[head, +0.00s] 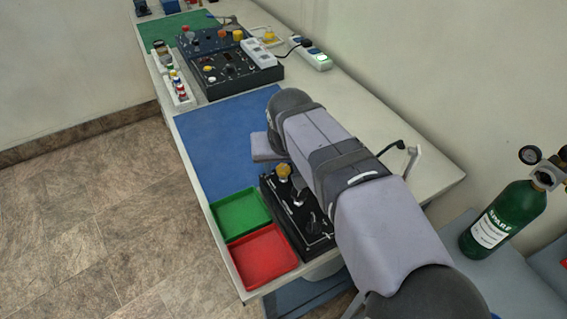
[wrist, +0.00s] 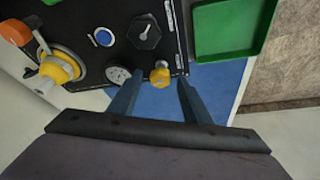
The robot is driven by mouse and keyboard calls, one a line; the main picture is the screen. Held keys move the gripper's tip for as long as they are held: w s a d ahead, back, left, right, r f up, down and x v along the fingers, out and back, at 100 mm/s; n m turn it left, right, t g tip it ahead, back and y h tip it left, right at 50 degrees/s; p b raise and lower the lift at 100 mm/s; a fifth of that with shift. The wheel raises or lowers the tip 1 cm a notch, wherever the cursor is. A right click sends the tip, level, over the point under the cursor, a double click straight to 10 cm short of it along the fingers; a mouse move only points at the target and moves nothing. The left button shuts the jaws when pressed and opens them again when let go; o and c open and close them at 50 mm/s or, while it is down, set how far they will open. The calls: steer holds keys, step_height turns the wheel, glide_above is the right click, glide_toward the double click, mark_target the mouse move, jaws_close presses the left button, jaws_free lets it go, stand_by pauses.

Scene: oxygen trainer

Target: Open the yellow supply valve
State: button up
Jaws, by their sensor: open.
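A black control panel (head: 312,232) stands at the near end of the bench, with a yellow knob (head: 283,170) at its far edge. The wrist view shows two yellow parts on the panel (wrist: 118,50). A small yellow knob (wrist: 160,77) is at the edge by the blue mat; a larger yellow fitting (wrist: 62,68) with a pale stem is at the left. No label shows which is the supply valve. My gripper (wrist: 160,80) is open, its fingertips on either side of the small knob in the picture. I cannot tell if they touch it. My arm hides the gripper in the head view.
Beside the knobs are a gauge (wrist: 117,75), a blue button (wrist: 103,37), a black knob (wrist: 145,31) and an orange knob (wrist: 15,32). Green (head: 240,213) and red (head: 263,249) trays adjoin the panel. The blue mat (head: 215,140) is mostly clear. A green cylinder (head: 505,220) stands at right.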

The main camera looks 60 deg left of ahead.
steer(key=c, duration=1)
steer(key=shift+c, duration=0.2)
